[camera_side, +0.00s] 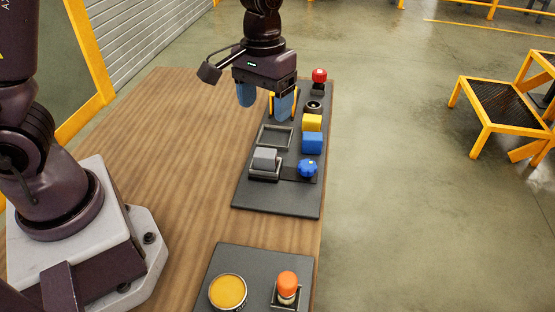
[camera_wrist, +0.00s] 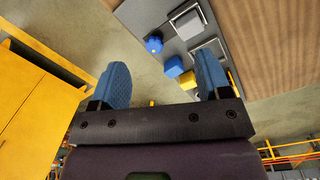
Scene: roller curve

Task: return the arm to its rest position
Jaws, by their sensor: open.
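My gripper (camera_side: 265,103) is in the air over the far end of a dark board (camera_side: 250,196) on the wooden table. Its two blue fingers are spread apart with nothing visible between them. In the wrist view my gripper (camera_wrist: 163,85) also shows open and empty, with the board at upper right beyond the fingers. In the side view the fingers overlap part of a yellow-framed item (camera_side: 271,99) behind them, which is largely hidden.

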